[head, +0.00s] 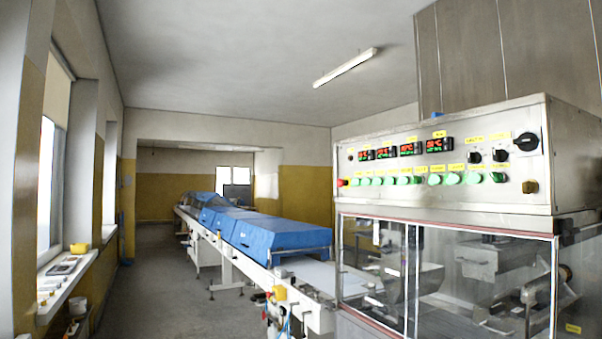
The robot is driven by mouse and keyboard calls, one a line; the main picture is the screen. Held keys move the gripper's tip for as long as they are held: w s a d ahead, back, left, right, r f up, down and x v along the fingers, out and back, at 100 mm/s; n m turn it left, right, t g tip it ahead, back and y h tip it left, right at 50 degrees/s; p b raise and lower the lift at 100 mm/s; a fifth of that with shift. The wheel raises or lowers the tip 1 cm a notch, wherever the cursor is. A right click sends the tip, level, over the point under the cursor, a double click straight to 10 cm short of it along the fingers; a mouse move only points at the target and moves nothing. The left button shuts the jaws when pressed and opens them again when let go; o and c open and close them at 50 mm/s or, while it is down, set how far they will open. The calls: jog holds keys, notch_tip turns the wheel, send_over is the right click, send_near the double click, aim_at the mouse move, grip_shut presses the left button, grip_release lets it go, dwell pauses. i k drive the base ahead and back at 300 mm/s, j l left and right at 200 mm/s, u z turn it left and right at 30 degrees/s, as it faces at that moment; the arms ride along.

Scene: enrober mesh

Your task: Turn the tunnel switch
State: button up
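A steel control box (410,200) stands on top of the machine at the right in the head view. On its front are two small black rotary knobs (499,155) under yellow labels. A larger black rotary switch (526,141) sits at the upper right of the front. The label text is too small to read, so I cannot tell which one is the tunnel switch. My gripper is not in view.
The panel also has green buttons (454,179), a red button (342,183) and lit displays (411,149). Glass doors (480,270) close the machine below. A conveyor with blue covers (275,238) runs back. Floor (150,285) is clear left of it.

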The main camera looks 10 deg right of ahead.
aim_at(498, 177)
jog(key=z, duration=1.3)
